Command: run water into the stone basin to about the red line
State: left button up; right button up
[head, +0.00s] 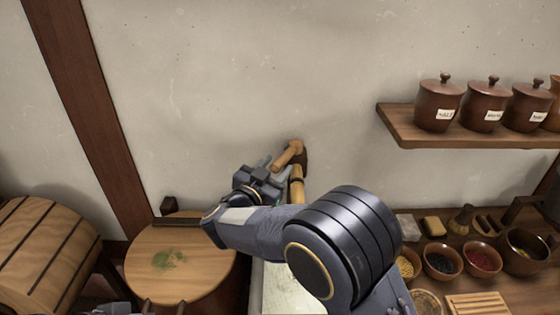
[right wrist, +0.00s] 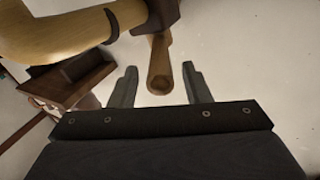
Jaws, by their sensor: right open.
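A wooden tap sticks out of the wall in the head view, with a bamboo spout (head: 297,187) and a round wooden handle (head: 288,154). My right gripper (head: 272,168) is at the tap, beside the handle. In the right wrist view my right gripper (right wrist: 158,85) is open, with the handle (right wrist: 160,68) between its fingers and a gap on each side. The curved spout (right wrist: 60,35) shows at upper left there. The pale stone basin (head: 282,290) is mostly hidden behind my right arm. Its red line and water level are not visible. Dark parts at the lower left edge may be my left gripper.
A round wooden lid or tabletop (head: 180,262) with a green smear stands left of the basin. A slatted wooden barrel (head: 40,255) is at far left. A shelf (head: 400,125) holds lidded jars. Bowls (head: 482,260) crowd the counter at right.

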aim_at(286, 157)
jog(key=shift+x, duration=1.3)
grip_shut()
